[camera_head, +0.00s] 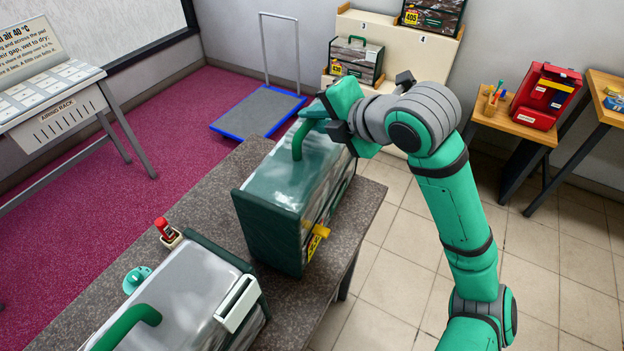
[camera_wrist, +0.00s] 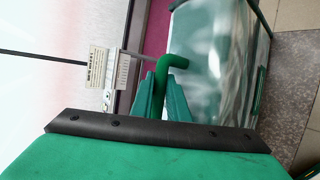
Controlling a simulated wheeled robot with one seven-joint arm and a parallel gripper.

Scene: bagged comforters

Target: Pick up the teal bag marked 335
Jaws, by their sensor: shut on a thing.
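A clear-topped bag with dark green-teal ends (camera_head: 268,222) is at the middle of the stone counter, near its right edge. Its yellow tag (camera_head: 318,240) is turned sideways, and I cannot read its number surely. My gripper (camera_head: 312,118) is at the top of this bag, shut on its green handle (camera_head: 299,138). In the wrist view the handle (camera_wrist: 176,62) shows between the teal fingers (camera_wrist: 164,98), with the clear bag (camera_wrist: 215,60) to the right. I cannot tell whether the bag's underside touches the counter.
A second green-handled bag (camera_head: 190,300) lies nearer on the counter (camera_head: 205,210), beside a red-topped stamp (camera_head: 167,231) and a teal knob (camera_head: 136,279). A shelf (camera_head: 390,38) behind holds bags, including one marked 405 (camera_head: 432,16). A blue-edged trolley (camera_head: 257,110) stands behind.

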